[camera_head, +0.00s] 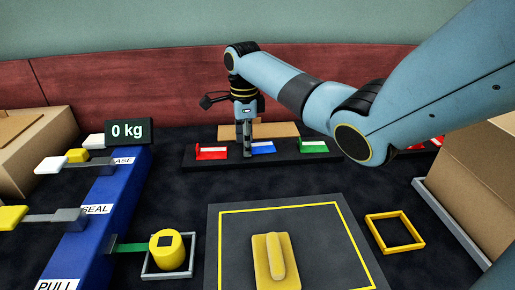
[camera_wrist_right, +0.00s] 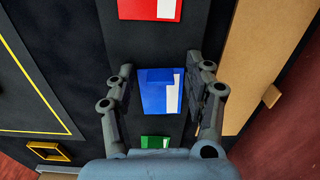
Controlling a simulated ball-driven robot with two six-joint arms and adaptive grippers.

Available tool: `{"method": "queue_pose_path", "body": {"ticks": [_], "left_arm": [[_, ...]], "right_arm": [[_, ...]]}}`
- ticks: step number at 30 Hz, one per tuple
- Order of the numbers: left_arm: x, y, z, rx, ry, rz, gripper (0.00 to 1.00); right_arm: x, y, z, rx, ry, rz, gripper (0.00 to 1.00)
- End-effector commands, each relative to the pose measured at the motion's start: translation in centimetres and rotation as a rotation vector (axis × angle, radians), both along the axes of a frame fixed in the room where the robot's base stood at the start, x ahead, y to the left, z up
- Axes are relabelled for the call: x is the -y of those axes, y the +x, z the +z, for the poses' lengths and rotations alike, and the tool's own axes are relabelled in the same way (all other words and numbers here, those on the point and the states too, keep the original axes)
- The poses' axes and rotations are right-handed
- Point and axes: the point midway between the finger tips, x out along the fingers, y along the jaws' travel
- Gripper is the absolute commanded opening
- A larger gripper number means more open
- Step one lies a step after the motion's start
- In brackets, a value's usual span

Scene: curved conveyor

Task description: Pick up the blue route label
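The blue route label (camera_head: 263,148) is a small blue piece with a white strip, lying on the dark rack at the back between a red and a green one. In the right wrist view the blue label (camera_wrist_right: 156,97) lies between the two spread fingers. My right gripper (camera_head: 247,152) points down at the rack, just beside the blue label in the head view. The right gripper (camera_wrist_right: 160,68) is open, with a gap on each side of the label. Its height over the label is hard to tell. My left gripper is not in view.
A red label (camera_head: 211,152) and a green label (camera_head: 313,146) flank the blue one on the rack. A cardboard box (camera_head: 470,185) stands at right. A blue lever panel (camera_head: 110,190) with a "0 kg" display (camera_head: 128,132) is at left. A yellow-outlined mat (camera_head: 225,240) lies in front.

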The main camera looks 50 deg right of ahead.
Motion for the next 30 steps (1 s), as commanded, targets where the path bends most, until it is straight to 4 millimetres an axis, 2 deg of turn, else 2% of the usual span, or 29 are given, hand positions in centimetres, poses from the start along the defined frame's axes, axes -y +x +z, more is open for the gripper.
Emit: {"method": "queue_pose_path", "body": {"ticks": [1, 8, 21, 26, 30], "left_arm": [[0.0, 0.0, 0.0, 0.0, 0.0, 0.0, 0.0], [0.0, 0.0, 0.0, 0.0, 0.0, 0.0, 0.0], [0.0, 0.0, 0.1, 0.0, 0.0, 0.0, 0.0], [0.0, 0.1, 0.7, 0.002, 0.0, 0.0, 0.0], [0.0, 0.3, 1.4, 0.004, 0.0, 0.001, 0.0]], "right_arm": [[0.0, 0.0, 0.0, 0.0, 0.0, 0.0, 0.45], [0.0, 0.0, 0.0, 0.0, 0.0, -0.001, 0.16], [0.0, 0.0, 0.4, 0.0, 0.0, -0.001, 0.16], [0.0, 0.1, 2.1, 0.002, 0.0, -0.001, 0.16], [0.1, 0.1, 4.7, 0.004, -0.001, -0.001, 0.16]]}}
